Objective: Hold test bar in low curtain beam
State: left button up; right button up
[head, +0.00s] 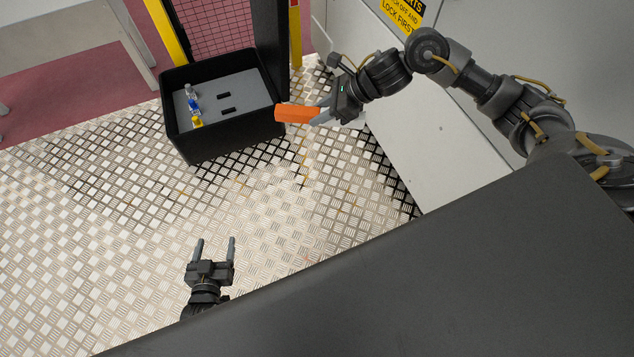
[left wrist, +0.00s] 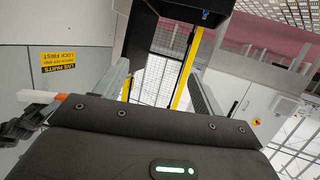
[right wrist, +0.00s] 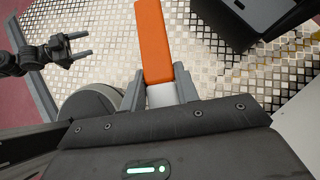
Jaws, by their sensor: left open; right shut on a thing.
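The test bar (head: 297,113) is an orange block with a pale grip end. My right gripper (head: 328,113) is shut on that end, and the orange part points left in the head view. The bar's tip is beside the right wall of the black bin, over the floor; I cannot tell its height. In the right wrist view the bar (right wrist: 155,45) sticks out beyond the fingers. My left gripper (head: 213,248) is open and empty, low in the head view. A black post (head: 268,35) stands behind the bin. No beam shows.
The black bin (head: 228,141) holds a grey slotted panel with several small coloured pieces. Yellow posts (head: 168,32) and pink-backed mesh (head: 215,22) stand behind. A pale cabinet (head: 440,150) is at the right. The patterned metal floor (head: 90,220) is clear at left.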

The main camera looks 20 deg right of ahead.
pick_arm(q)
jog(key=s+r+m+t+h+b, duration=0.1)
jog(key=s+r+t+h+b, duration=0.2)
jog(key=r+b, duration=0.6)
jog(key=s+d+r+m+t+h+b, duration=0.1)
jog(key=s+r+t+h+b, duration=0.2)
jog(key=r, duration=0.9)
jog(key=t+b, duration=0.3)
jog(key=b, duration=0.2)
jog(key=shift+d+h+b, duration=0.3)
jog(key=shift+h+b, duration=0.05)
jog(key=shift+h, duration=0.05)
pick_arm(e)
jog(key=w+f, duration=0.3)
jog(key=f, duration=2.7)
jog(key=shift+d+f+n+g, duration=0.2)
jog(key=shift+d+n+g, duration=0.1)
jog(key=shift+n, duration=0.1)
